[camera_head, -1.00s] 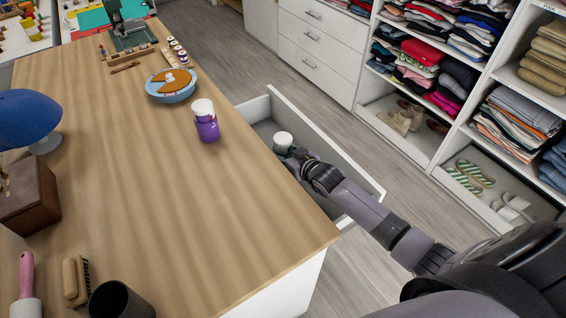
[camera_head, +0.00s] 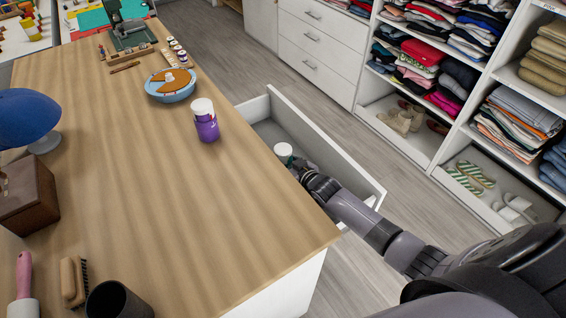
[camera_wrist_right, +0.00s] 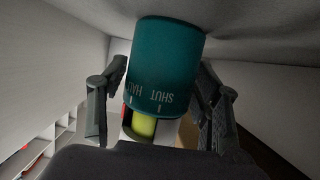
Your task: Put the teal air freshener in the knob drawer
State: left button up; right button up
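The teal air freshener is a small cylinder with a white top (camera_head: 283,150), inside the open drawer (camera_head: 328,143) at the table's right side. In the right wrist view its teal body (camera_wrist_right: 165,65) fills the middle, with printed words including "SHUT", and its end is close to the drawer's grey surface. My right gripper (camera_head: 300,166) reaches into the drawer beside it. In the wrist view the fingers (camera_wrist_right: 162,85) stand on both sides of the freshener, with a narrow gap at the left finger, so they look open around it. My left gripper is out of view.
A purple jar with a white lid (camera_head: 205,122) and a blue dish (camera_head: 171,85) stand on the wooden table (camera_head: 140,170) near the drawer. The drawer walls surround my right gripper closely. Shelving with clothes (camera_head: 440,75) stands across the grey floor.

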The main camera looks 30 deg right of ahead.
aim_at(288, 166)
jog(key=shift+o, duration=1)
jog(key=shift+s+r, duration=0.1)
jog(key=shift+r, duration=0.15)
jog(key=v, duration=0.7)
jog(key=shift+s+p, duration=0.15)
jog(key=shift+p, duration=0.15)
